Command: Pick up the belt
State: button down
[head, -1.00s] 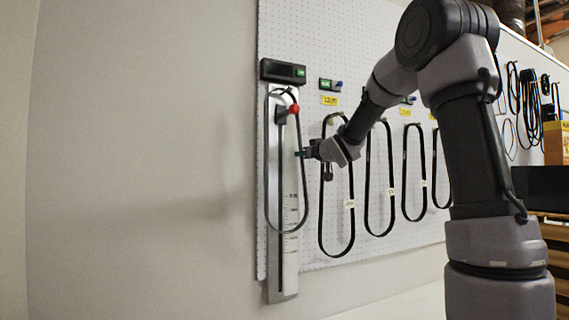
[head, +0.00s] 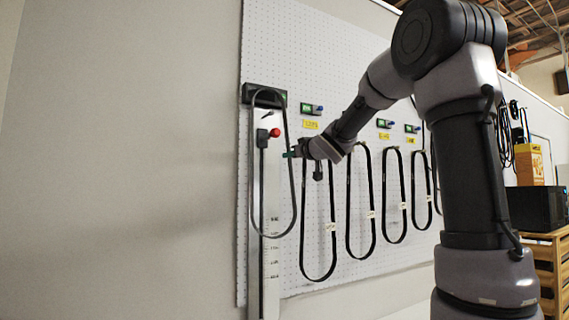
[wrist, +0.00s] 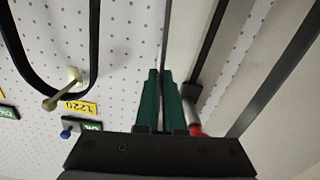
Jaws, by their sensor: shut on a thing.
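A long black belt (head: 295,200) hangs as a loop in front of the white measuring gauge (head: 272,285) in the head view. My gripper (head: 291,154) is shut on the belt's right strand, at about mid-height. In the wrist view, the green fingers of my gripper (wrist: 163,78) are together, with a thin dark strand of the belt (wrist: 166,30) running up from between them. The top of the loop overlaps the gauge's black display box (head: 262,94). The gauge's peg with a red knob (head: 274,132) shows inside the loop. I cannot tell whether the belt still surrounds it.
Several other black belts hang on the white pegboard (head: 335,70) to the right, the nearest (head: 332,215) close beside my gripper. Yellow labels and small green displays sit above them. Plain wall at left is clear. A yellow box (head: 529,164) stands at far right.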

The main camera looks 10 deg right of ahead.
jog(key=v, duration=1.5)
jog(key=shift+s, duration=0.15)
jog(key=g, duration=0.2)
send_near(291, 171)
jog(key=shift+m+h, duration=0.3)
jog(key=shift+m, duration=0.1)
jog(key=shift+a+x, duration=0.2)
jog(key=shift+x, duration=2.1)
jog(key=shift+a+x, duration=0.2)
jog(key=shift+x, duration=2.1)
jog(key=shift+w+a+f, duration=0.1)
jog(key=shift+w+f, duration=0.1)
jog(key=shift+f, duration=0.25)
jog(key=shift+w+a+f, duration=0.1)
jog(key=shift+w+f, duration=0.15)
jog(key=shift+f, duration=0.3)
